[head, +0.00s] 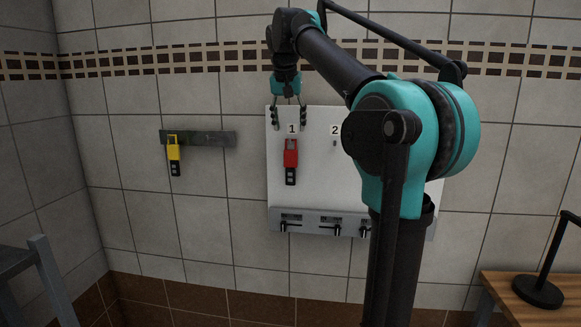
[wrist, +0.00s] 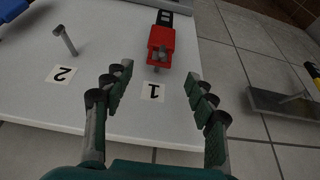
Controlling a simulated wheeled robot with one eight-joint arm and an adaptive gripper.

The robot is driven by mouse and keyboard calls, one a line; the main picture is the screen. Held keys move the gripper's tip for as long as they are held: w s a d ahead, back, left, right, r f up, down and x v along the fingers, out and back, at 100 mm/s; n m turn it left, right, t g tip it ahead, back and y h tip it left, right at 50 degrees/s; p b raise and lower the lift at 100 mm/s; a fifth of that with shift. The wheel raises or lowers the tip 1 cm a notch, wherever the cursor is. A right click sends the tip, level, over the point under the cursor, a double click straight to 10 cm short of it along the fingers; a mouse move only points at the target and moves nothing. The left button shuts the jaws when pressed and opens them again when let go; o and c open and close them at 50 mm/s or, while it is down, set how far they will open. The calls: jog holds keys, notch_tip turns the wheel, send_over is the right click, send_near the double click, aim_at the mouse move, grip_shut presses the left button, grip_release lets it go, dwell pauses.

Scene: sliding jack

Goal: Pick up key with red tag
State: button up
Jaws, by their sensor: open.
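The key with the red tag (head: 291,153) hangs on the white board under the number 1 label. In the wrist view the red tag (wrist: 160,45) hangs from a peg, with its dark key part pointing away from my gripper. My gripper (head: 289,118) is open and empty in front of the top of the board, just above the tag in the head view. In the wrist view my gripper's fingers (wrist: 158,82) are spread to either side of the number 1 label, with the red tag a little beyond the fingertips and not touched.
A key with a yellow tag (head: 174,153) hangs on a dark wall strip (head: 215,138) to the left. The white board (head: 310,180) has an empty peg (wrist: 64,40) by label 2 and levers along its bottom. A wooden table (head: 505,290) stands at lower right.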

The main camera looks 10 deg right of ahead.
aim_at(291, 140)
jog(key=shift+x, duration=3.45)
grip_shut()
